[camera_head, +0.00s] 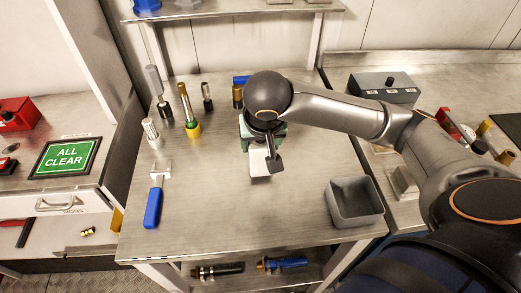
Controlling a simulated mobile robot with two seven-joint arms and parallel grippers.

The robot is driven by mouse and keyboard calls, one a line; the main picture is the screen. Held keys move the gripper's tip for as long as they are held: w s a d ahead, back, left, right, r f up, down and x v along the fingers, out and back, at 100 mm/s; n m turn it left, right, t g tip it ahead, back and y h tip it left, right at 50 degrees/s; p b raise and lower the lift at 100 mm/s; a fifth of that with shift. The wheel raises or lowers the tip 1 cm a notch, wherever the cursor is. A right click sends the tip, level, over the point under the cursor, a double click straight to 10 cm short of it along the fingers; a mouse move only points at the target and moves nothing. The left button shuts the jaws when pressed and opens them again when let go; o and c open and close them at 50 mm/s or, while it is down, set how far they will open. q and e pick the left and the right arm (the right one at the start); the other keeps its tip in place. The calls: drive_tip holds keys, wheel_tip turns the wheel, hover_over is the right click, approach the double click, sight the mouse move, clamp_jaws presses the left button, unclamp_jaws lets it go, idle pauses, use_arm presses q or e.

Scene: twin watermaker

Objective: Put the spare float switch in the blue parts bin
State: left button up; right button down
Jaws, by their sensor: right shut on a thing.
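My right gripper (264,165) is over the middle of the workbench, with its arm coming in from the right. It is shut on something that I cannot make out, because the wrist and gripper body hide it. I cannot tell whether that is the float switch. A green-and-blue thing shows partly behind the wrist; its shape is hidden. Small blue items (146,6) stand at the left end of the upper shelf, cut off by the frame edge; I cannot tell whether one is the blue parts bin. My left gripper is not in view.
Several upright fittings, one brass with a yellow base (190,120), stand at the workbench's (215,205) back left. A blue-handled tool (154,203) lies at left. An open grey bin (354,202) stands at front right. The front middle is clear. A grey box (384,88) is at right.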

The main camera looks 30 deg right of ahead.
drive_tip(key=shift+f, duration=0.65)
drive_tip(key=shift+f, duration=0.15)
drive_tip(key=shift+c, duration=0.2)
unclamp_jaws()
